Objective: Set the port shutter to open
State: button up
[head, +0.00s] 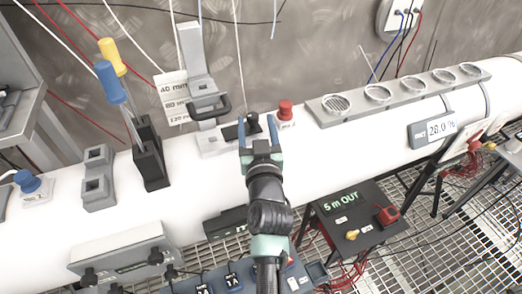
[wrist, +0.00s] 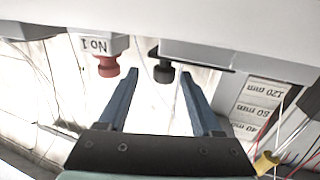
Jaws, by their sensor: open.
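A dark flat plate with a black knob (head: 252,119) sits on a light block on top of the white tube; it looks like the port shutter, but no label for it is readable. In the wrist view the black knob (wrist: 163,71) hangs from the dark plate (wrist: 198,54), between and beyond my fingertips. My gripper (head: 257,132) is open and empty, its fingers pointing at the knob. In the wrist view my gripper (wrist: 160,76) has a finger on each side of the knob, with gaps on both sides. Whether the shutter is open or closed cannot be told.
A red knob (head: 285,109) labelled "No 1" stands close to the right. To the left are a grey upright piece with a black handle (head: 211,108) and a black holder (head: 149,155) with yellow and blue-handled tools. A row of round ports (head: 400,90) lies right.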

jog(key=s, duration=0.2)
jog(key=s+b, duration=0.1)
jog(key=s, duration=0.2)
jog(key=s+b, duration=0.1)
jog(key=s, duration=0.2)
jog(key=shift+s+d+f, duration=0.1)
jog(key=shift+s+d, duration=0.15)
jog(key=shift+s, duration=0.75)
